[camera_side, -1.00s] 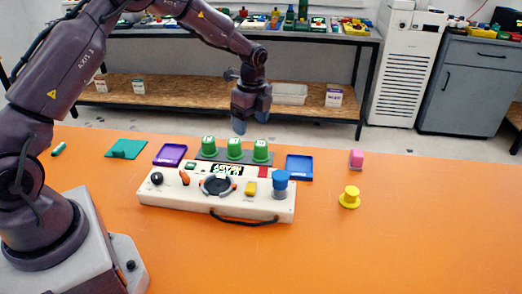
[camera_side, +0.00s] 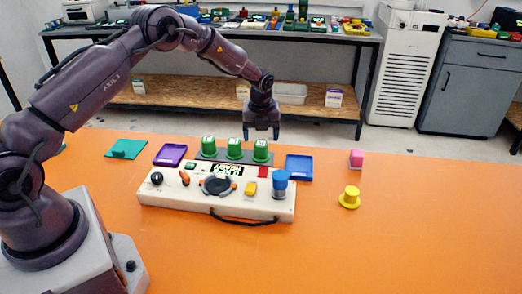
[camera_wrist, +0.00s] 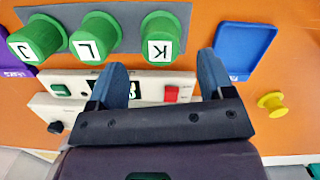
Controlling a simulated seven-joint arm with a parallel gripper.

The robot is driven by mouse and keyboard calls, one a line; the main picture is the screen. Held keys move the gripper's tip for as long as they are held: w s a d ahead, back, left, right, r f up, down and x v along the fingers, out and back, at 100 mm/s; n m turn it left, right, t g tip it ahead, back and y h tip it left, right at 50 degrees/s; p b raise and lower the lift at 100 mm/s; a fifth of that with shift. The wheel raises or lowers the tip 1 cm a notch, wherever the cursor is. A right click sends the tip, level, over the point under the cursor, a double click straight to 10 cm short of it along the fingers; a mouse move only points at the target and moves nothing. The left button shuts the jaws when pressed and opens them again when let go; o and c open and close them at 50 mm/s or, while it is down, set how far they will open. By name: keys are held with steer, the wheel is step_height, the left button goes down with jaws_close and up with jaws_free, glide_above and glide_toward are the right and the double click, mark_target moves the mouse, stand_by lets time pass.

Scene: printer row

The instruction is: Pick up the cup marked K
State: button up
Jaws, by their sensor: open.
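Three green cups stand in a row on a grey strip, with white letter labels on top. In the wrist view they read J (camera_wrist: 35,42), L (camera_wrist: 95,38) and K (camera_wrist: 161,45). The cup marked K is the rightmost, nearest the blue tray, and shows in the side view (camera_side: 261,153). My gripper (camera_side: 261,138) is open and empty, just above the K cup with its jaws pointing down. In the wrist view my gripper's fingertips (camera_wrist: 162,62) lie to either side of the K cup's near edge, apart from it.
A white control box (camera_side: 220,202) with knobs and a blue knob (camera_side: 280,185) stands in front of the cups. A purple tray (camera_side: 170,155) is left, a blue tray (camera_side: 299,168) right. Yellow (camera_side: 350,197) and pink (camera_side: 356,159) pieces lie further right.

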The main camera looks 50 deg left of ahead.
mark_target(261, 143)
steer(key=f, duration=0.5)
steer(key=shift+w+a+f, duration=0.1)
steer(key=shift+w+a, duration=0.15)
steer(key=c, duration=1)
